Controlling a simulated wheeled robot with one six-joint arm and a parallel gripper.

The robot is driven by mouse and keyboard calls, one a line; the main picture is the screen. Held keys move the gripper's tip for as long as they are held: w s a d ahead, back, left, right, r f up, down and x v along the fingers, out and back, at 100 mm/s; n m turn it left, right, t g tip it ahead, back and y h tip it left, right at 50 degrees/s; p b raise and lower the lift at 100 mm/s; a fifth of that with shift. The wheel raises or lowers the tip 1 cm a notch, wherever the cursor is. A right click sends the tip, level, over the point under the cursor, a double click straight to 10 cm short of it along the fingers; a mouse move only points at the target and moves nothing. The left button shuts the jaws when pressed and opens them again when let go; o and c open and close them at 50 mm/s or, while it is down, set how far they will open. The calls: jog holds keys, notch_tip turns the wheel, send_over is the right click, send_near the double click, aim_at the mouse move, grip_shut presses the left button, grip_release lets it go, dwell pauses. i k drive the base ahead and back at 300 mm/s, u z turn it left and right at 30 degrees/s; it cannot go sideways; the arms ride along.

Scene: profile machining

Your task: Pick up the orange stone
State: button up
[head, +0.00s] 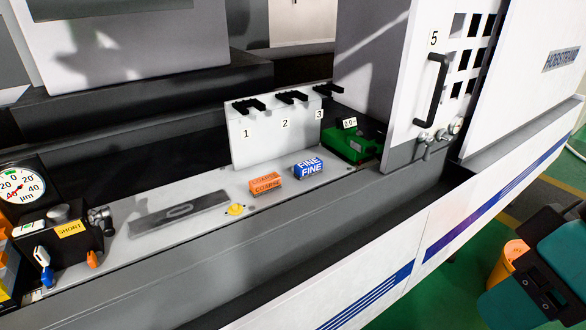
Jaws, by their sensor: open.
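The orange stone (265,183) is a small block marked COARSE. It lies on the light grey ledge of the machine, near the middle of the view, left of a blue block marked FINE (308,168). The two blocks are apart. Nothing touches the orange stone from above, and its top and front faces show. I do not see my gripper's fingers in the head view. Teal and dark parts at the lower right seem to be my own arm, far from the stone.
A white rack (275,138) with black hooks numbered 1 to 3 stands behind the blocks. A yellow disc (235,209) and a flat grey bar (180,212) lie to the left. A green device (350,145) sits to the right, near a door (425,90) marked 5.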

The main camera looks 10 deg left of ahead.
aim_at(259, 186)
jog(key=u, duration=0.45)
jog(key=i, duration=1)
jog(key=u, duration=0.75)
